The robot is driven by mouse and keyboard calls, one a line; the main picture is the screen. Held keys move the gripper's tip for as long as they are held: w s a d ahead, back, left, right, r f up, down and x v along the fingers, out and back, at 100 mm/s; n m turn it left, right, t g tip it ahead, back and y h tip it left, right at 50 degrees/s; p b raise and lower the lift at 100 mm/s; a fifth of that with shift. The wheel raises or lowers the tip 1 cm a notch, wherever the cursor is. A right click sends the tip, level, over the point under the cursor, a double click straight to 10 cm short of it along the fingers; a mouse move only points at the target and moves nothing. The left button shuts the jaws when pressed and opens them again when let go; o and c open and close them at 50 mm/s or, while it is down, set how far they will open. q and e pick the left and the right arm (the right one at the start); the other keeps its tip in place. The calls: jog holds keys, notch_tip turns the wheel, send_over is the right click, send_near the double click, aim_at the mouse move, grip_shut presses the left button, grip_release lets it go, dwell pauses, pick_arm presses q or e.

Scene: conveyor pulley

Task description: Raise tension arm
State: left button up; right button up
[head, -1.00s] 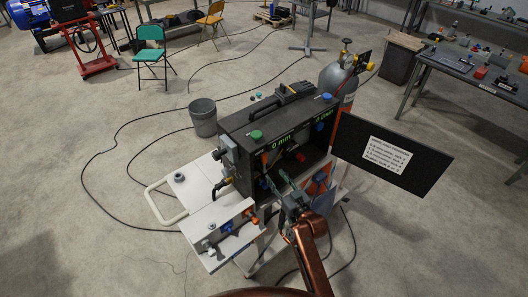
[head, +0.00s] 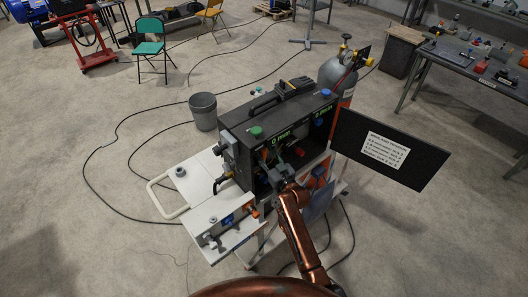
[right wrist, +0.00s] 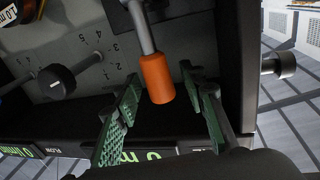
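In the right wrist view, a lever with a grey metal rod and an orange grip (right wrist: 157,78), which looks like the tension arm, hangs in front of a dark panel with a printed number scale. My right gripper (right wrist: 160,74) has green ridged fingers, one on each side of the orange grip. The fingers are spread, with visible gaps to the grip. In the head view my right gripper (head: 282,174) reaches inside the open front of the dark machine housing (head: 233,133); the lever cannot be made out clearly there. My left gripper is not in view.
A black knob on a rod (right wrist: 58,82) sits left of the lever, with another black knob (right wrist: 284,65) at the right. The open black door panel (head: 350,145) stands right of the housing. A white cart top (head: 185,180) and a grey bucket (head: 203,110) are to the left.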

grip_shut()
dwell(0.3)
dwell(0.3)
